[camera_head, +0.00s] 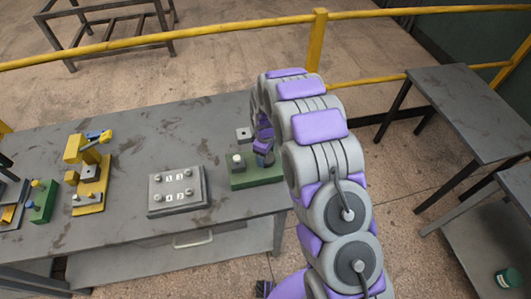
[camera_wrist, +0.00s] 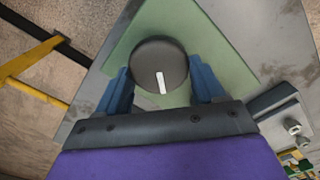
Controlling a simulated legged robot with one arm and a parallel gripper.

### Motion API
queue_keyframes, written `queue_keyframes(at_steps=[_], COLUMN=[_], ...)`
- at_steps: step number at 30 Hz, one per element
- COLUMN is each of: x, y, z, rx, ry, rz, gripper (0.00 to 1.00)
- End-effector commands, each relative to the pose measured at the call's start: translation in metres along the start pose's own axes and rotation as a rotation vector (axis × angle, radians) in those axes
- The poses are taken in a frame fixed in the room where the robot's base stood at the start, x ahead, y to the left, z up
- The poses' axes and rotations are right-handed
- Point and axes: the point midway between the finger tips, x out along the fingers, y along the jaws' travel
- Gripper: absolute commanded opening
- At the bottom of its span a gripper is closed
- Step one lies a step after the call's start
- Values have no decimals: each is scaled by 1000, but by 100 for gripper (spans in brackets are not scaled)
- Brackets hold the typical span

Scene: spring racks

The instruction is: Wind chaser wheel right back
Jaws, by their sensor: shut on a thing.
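The wheel is a dark round knob (camera_wrist: 158,66) with a white pointer line, seen in the wrist view on a green base. The line points down in that view, toward my palm. My gripper's two blue fingers (camera_wrist: 162,84) stand at either side of the knob and are shut on it. In the head view the green base (camera_head: 243,182) sits near the right end of the bench. My gripper (camera_head: 263,147) reaches down to its right part, and the arm partly hides it. A pale round button (camera_head: 238,157) and a small grey square plate (camera_head: 244,134) show beside the gripper.
A grey panel (camera_head: 158,207) with several numbered knobs lies left of the green base on the grey bench (camera_head: 115,230). A yellow device (camera_head: 88,201) and a green box (camera_head: 42,203) stand further left. A yellow railing (camera_head: 225,27) runs behind. Another table (camera_head: 470,110) stands at right.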

Motion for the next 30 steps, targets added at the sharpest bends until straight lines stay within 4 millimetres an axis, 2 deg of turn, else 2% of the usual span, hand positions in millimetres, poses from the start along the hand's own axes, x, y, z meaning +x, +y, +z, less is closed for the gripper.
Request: queue_keyframes(at_steps=[8, 22, 23, 30], x=[-3, -3, -3, -2], y=[3, 3, 3, 1], z=[-3, -3, -3, -1], rx=[-76, -88, -88, -87], ry=[8, 8, 8, 4], rz=[10, 10, 10, 6], gripper=[38, 38, 70, 93])
